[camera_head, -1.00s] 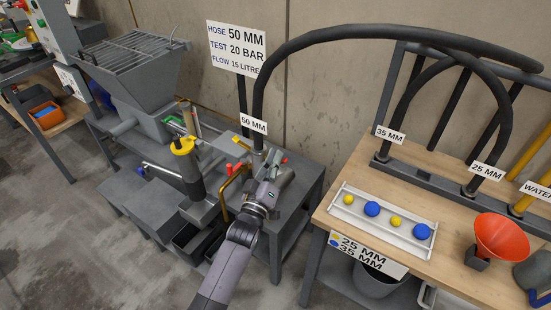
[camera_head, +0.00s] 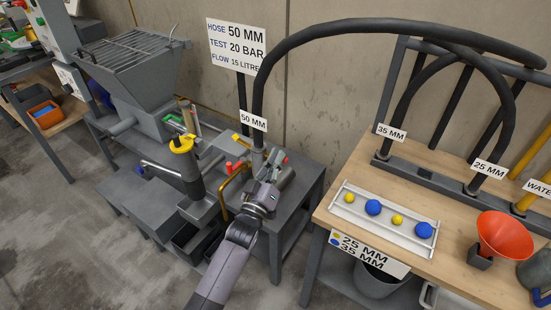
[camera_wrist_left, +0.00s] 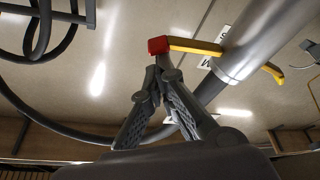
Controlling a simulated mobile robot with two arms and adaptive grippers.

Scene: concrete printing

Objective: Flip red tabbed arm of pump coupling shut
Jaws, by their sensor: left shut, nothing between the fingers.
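In the left wrist view, a yellow coupling arm (camera_wrist_left: 195,46) with a red tab (camera_wrist_left: 157,45) on its end sticks out sideways from a grey cylindrical coupling (camera_wrist_left: 258,40). Another yellow arm (camera_wrist_left: 273,73) shows on the coupling's other side. My left gripper (camera_wrist_left: 163,68) is shut and empty; its fingertips are right at the red tab, and I cannot tell whether they touch it. In the head view, my left gripper (camera_head: 274,162) is beside the pump coupling (camera_head: 257,161), below the 50 MM label. My right gripper is not in view.
A black hose (camera_head: 258,95) rises from the coupling and arches right. A grey hopper (camera_head: 130,90) and a yellow-topped cylinder (camera_head: 187,165) stand left. A wooden table (camera_head: 330,215) with a tray of balls (camera_head: 398,232) and an orange funnel (camera_head: 503,236) is at the right.

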